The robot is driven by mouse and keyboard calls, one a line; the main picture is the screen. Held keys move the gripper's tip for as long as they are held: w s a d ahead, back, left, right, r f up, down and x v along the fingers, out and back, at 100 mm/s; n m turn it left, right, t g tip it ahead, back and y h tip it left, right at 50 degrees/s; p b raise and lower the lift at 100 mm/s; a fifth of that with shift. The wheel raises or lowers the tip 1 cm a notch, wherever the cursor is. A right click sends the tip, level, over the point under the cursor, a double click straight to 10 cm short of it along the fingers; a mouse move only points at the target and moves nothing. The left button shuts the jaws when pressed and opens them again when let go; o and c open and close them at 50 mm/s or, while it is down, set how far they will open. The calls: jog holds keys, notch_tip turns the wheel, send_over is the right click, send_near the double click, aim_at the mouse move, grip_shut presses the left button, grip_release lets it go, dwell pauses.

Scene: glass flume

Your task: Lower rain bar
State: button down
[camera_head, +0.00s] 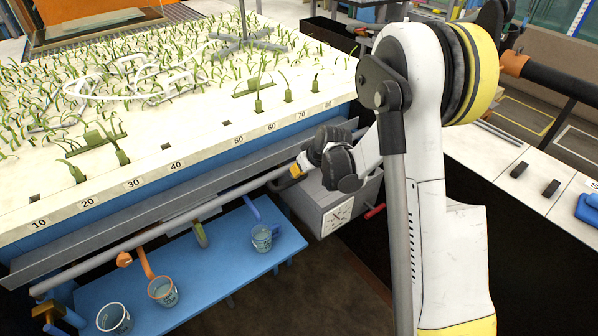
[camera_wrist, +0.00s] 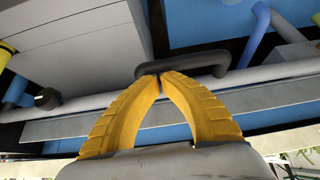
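A long grey bar (camera_head: 165,226) runs along the front of the planted flume bed, below its numbered edge; I take it for the rain bar. My gripper (camera_head: 293,172) is at its right end, beside a grey box. In the wrist view, the yellow fingers of my gripper (camera_wrist: 158,77) come together at the tips on a dark curved handle (camera_wrist: 206,72). The handle lies against a grey pipe (camera_wrist: 250,78). The fingertips cover part of the handle, so their exact grip is hidden. My wrist hides the bar's right end in the head view.
A blue bench (camera_head: 215,262) below the bar holds clear cups (camera_head: 163,291). The grey box with a dial (camera_head: 338,217) stands right of the bench. The planted bed (camera_head: 110,170), with a metal stand (camera_head: 243,42), lies behind. A white counter (camera_head: 535,170) is at right.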

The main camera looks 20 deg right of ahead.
jog(key=s+r+m+p, duration=0.1)
jog(key=s+r+p, duration=0.1)
jog(key=s+r, duration=0.55)
jog(key=s+r+p, duration=0.2)
jog(key=s+r, duration=0.2)
jog(key=r, duration=0.7)
jog(key=s+a+r+m+h+b, duration=0.1)
jog(key=s, duration=0.9)
jog(key=s+a+r+m+h+b, duration=0.1)
jog(key=s+b, duration=0.1)
jog(key=s, duration=0.8)
jog(key=shift+s+a+r+m+t, duration=0.2)
jog(key=shift+a+r+m+t, duration=0.1)
jog(key=shift+t, duration=0.1)
dwell(0.8)
